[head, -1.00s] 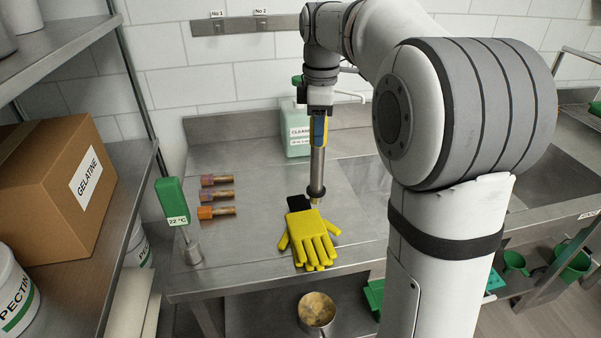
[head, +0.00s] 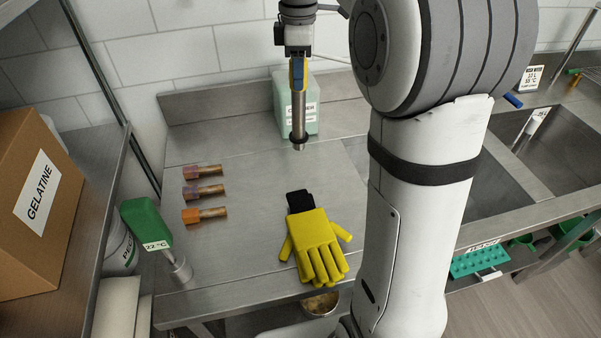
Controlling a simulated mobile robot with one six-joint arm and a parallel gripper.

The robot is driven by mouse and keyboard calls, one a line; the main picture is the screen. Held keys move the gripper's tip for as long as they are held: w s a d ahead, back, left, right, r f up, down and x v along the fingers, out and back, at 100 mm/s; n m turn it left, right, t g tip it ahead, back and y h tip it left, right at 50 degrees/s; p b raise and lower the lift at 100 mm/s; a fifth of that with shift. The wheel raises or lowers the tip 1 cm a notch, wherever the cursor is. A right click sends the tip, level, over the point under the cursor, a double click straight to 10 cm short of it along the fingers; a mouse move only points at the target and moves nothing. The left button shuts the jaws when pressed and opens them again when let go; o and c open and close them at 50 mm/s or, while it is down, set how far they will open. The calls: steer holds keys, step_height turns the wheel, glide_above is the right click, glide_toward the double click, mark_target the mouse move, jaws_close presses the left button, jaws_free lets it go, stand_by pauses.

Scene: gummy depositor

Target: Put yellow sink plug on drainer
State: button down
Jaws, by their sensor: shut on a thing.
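The yellow sink plug (head: 298,115) is a long metal tube with a yellow upper part and a black ring near its lower end. My gripper (head: 297,62) is shut on its yellow top and holds it upright. Its lower end appears above the steel worktop, behind the yellow gloves; the exact gap is hard to judge. What looks like the drainer (head: 590,72), a wire rack with a green part, shows only partly at the far right edge, beyond the sinks.
Yellow gloves (head: 316,244) with black cuffs lie on the worktop (head: 245,255). Several small tubes lie at left, near a green thermometer (head: 147,222). A cleaner bottle (head: 305,108) stands behind the plug. Sink basins (head: 560,140) are at right, partly hidden by my arm.

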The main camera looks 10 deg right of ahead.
mark_target(300, 112)
steer(key=shift+w+d+f, duration=0.1)
steer(key=shift+w, duration=0.05)
step_height(300, 112, down, 10)
steer(key=shift+r, duration=0.1)
stand_by(0.4)
steer(key=c, duration=1)
jaws_free()
steer(key=shift+o, duration=0.2)
